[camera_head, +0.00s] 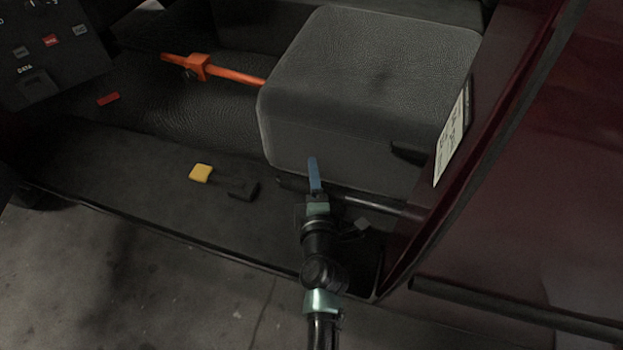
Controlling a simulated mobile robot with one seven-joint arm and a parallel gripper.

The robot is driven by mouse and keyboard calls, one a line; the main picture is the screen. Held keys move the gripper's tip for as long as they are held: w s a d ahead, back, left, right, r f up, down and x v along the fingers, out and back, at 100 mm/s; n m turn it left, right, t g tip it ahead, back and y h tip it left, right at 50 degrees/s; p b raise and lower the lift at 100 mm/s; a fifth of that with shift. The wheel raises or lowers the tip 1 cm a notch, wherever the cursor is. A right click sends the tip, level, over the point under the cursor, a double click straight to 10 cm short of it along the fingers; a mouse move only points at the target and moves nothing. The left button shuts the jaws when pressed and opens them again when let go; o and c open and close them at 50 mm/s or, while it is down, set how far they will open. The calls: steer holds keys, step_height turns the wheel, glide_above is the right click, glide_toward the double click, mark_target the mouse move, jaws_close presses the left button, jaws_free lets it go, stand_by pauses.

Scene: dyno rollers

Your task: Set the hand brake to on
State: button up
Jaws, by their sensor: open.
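A long orange lever (234,76) with a thicker orange block near its left end lies low, left of the grey seat. It looks like the hand brake, but no marking on it can be read and I cannot tell its setting. A yellow-ended black handle (201,173) sits on the dark cab floor, nearer to my gripper. My gripper (314,167) has blue fingers, seen almost edge-on, and is open and empty. It is in front of the seat, right of the yellow-ended handle and apart from the orange lever.
The grey seat block (350,90) stands behind my gripper. A dark red door frame (480,150) with a white label rises at right. A control panel (50,45) is at upper left. A small red piece (108,98) lies on the floor. The middle of the cab floor is largely clear.

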steer(key=shift+w, duration=0.15)
steer(key=shift+c, duration=0.3)
jaws_close()
stand_by(1.1)
